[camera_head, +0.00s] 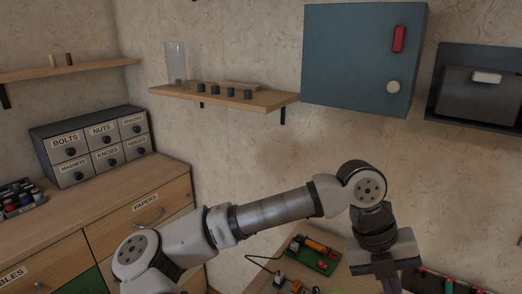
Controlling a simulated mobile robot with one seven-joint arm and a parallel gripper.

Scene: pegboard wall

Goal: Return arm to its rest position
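My arm reaches from the bottom left across the lower middle of the head view, bends at a joint at the right, and points downward. My gripper (392,286) is at the bottom edge, right of the middle. Its body shows and only the upper part of the fingers is in the picture. The fingertips are cut off, so I cannot see whether it is open, shut or holding something.
A bench (262,281) with a green board (313,254) and a cable lies beside my gripper. A blue-grey cabinet (360,60) and a wooden shelf (225,96) with a glass cylinder (176,65) hang above. A labelled drawer box (95,145) stands on the left dresser (130,185).

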